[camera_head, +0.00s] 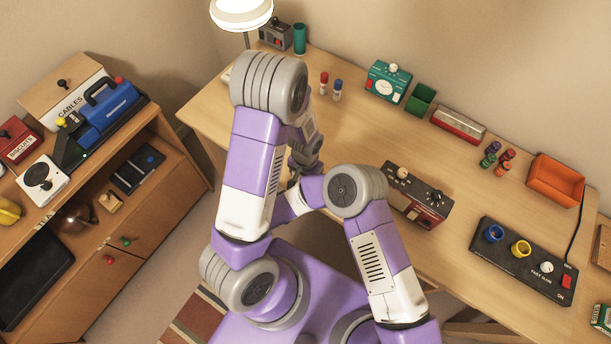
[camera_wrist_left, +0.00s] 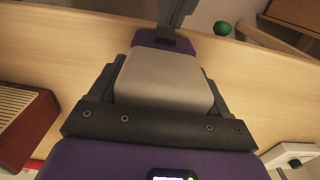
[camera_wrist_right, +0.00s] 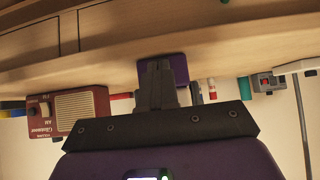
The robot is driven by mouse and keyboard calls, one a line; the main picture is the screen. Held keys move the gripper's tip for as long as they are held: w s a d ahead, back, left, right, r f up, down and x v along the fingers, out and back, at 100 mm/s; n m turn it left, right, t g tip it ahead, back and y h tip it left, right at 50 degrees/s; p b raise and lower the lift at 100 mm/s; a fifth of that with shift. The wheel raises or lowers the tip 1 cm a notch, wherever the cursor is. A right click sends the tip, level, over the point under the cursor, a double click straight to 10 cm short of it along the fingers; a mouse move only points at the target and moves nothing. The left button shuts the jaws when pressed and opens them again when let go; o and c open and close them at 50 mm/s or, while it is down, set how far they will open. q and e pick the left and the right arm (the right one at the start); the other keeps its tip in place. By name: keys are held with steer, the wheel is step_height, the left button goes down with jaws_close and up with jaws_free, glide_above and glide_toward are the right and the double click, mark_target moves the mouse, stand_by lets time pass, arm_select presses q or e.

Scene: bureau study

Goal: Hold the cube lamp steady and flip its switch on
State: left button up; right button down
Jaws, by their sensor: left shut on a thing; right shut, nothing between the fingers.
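The cube lamp, a pale, unlit-looking block (camera_wrist_left: 165,80) with a purple end part (camera_wrist_left: 155,39), shows in the left wrist view. My left gripper (camera_wrist_left: 158,88) is shut on the pale block, with a dark finger along each side. In the right wrist view, my right gripper (camera_wrist_right: 158,82) is shut and empty. Its fingertips overlap the purple part (camera_wrist_right: 178,68); I cannot tell whether they touch it. A dark piece lies across the purple part in the left wrist view; whether it is the switch or my right fingers is unclear. In the head view, my arms hide the lamp.
The wooden desk (camera_head: 350,135) holds a maroon radio (camera_head: 418,197) near my right arm, red and blue bottles (camera_head: 330,88), a teal timer (camera_head: 387,82), a black control panel (camera_head: 525,262) and an orange tray (camera_head: 556,182). A lit desk lamp (camera_head: 242,12) stands at the back left corner.

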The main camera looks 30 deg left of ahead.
steer(key=shift+w+d+f, duration=0.1)
steer(key=shift+w+f, duration=0.1)
steer(key=shift+w, duration=0.25)
stand_by(0.3)
steer(key=shift+s, duration=0.1)
steer(key=s, duration=0.6)
steer(key=shift+a, duration=0.3)
